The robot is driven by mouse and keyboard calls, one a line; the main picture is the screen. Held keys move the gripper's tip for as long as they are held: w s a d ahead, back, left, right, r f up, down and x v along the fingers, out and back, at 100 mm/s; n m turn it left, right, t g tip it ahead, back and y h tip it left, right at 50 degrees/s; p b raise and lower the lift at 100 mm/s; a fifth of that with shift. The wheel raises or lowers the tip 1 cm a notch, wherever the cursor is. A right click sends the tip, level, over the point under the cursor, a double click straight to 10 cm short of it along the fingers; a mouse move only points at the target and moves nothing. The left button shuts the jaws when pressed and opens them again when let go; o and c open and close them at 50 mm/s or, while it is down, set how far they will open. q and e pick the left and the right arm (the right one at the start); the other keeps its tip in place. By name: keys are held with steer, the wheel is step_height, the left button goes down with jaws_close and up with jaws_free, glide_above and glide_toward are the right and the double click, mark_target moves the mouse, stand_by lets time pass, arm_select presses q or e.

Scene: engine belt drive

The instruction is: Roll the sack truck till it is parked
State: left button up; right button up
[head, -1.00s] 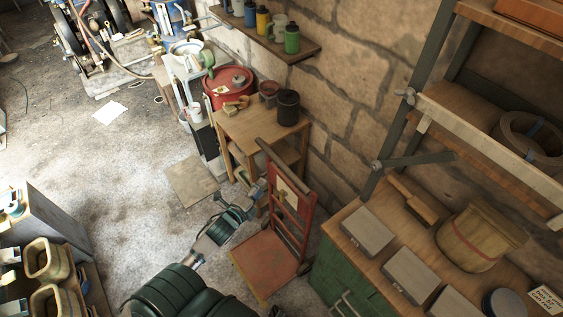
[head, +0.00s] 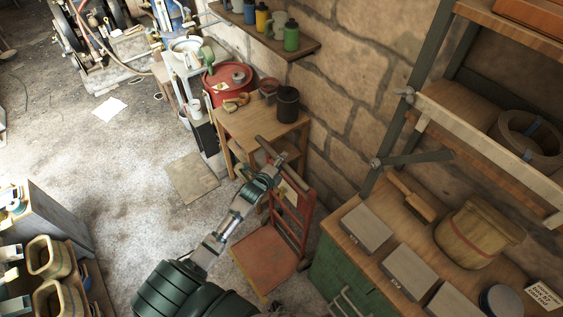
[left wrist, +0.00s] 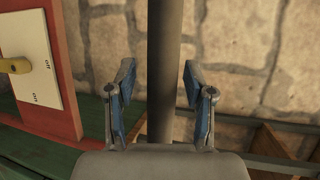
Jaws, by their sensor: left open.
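The red sack truck (head: 264,258) stands upright beside the wall, between a small wooden table and the green workbench. Its toe plate is low toward me and its dark handle bar (head: 267,149) is at the top. My left gripper (head: 274,172) is at the upper part of the truck, close to the handle. In the left wrist view, my left gripper (left wrist: 160,85) is open, with a blue-padded finger on each side of a grey bar (left wrist: 163,50). Gaps show between bar and pads. Part of the red frame (left wrist: 65,85) with a white plate is at left. My right gripper is not in view.
The small wooden table (head: 240,122) carries a black canister and stands just behind the truck. The green workbench (head: 335,270) is close on its right. A flat board (head: 192,178) lies on the floor. Open concrete floor (head: 130,190) lies to the left.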

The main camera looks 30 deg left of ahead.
arm_select(q)
jaws_close()
